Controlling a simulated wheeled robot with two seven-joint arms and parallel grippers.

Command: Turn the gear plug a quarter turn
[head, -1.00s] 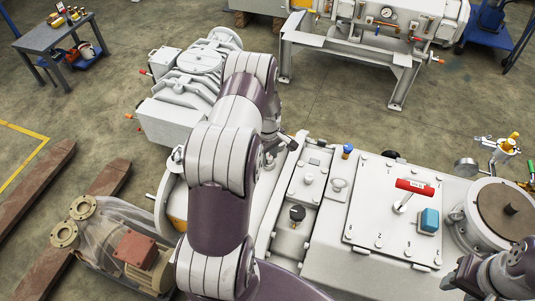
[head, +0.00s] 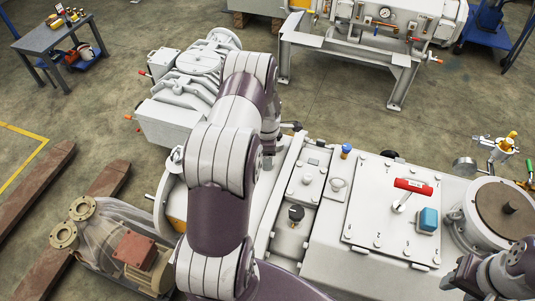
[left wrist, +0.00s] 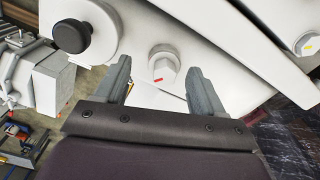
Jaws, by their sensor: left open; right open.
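A pale hex plug with a red mark (left wrist: 163,62) sits on the white machine housing in the left wrist view. A second hex plug with a yellow mark (left wrist: 309,43) shows at the right edge. I cannot tell from any label which is the gear plug. My left gripper (left wrist: 158,69) is open and empty, its fingertips at either side of the red-marked plug with gaps between. Whether the tips reach its depth is unclear. In the head view my left arm hides the plugs. My right gripper (head: 462,278) is open at the lower right, partly cut off.
A black round knob (left wrist: 70,36) stands left of the red-marked plug. A sloping white housing edge (left wrist: 235,50) runs between the two plugs. The large panel with a red-handled lever (head: 412,187) and blue button box (head: 428,220) lies to the right.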

